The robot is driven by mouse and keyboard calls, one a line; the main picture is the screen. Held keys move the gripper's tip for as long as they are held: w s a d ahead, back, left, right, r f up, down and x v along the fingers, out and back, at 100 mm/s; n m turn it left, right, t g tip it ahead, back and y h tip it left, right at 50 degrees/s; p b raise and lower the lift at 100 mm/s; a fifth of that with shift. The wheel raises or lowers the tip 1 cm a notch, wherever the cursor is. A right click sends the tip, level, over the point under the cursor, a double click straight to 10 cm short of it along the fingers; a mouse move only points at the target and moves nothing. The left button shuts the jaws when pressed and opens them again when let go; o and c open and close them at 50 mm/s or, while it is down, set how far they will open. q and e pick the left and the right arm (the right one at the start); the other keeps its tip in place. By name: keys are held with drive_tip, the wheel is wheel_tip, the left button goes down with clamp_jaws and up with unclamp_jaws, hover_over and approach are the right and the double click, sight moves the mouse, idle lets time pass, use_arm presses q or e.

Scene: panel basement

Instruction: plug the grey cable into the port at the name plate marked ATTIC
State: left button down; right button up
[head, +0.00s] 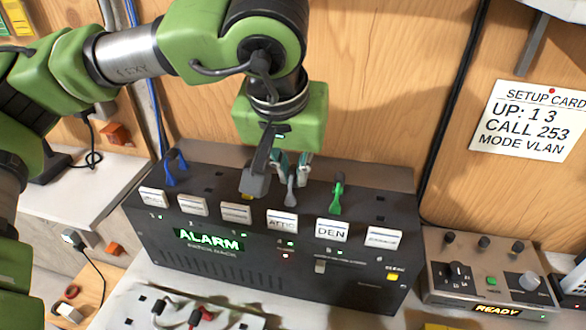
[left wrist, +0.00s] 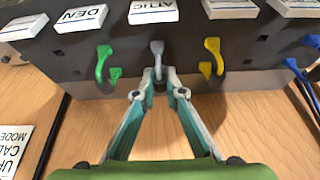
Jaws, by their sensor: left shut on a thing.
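My left gripper (head: 291,172) is over the black panel box (head: 262,262), its fingertips shut on the grey cable (head: 291,191). In the left wrist view the fingertips (left wrist: 158,78) close around the lower part of the grey cable (left wrist: 157,49). The cable's grey head lines up with the name plate marked ATTIC (head: 282,222), which also shows in the left wrist view (left wrist: 153,11). The port there is hidden by the cable, so I cannot tell how deep the plug sits. My right gripper is not in view.
A green cable (head: 337,195) stands by the DEN plate (head: 332,231), close beside the grey one. A yellow cable (left wrist: 212,55) is on the other side. A blue cable (head: 174,167) stands at the far left. A grey control unit (head: 478,265) is at the right.

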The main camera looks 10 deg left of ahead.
use_arm(q)
drive_tip(key=c, duration=1.6)
unclamp_jaws()
drive_tip(key=shift+r, duration=0.1)
drive_tip(key=shift+r+p, duration=2.45)
drive_tip(key=shift+r, duration=1.25)
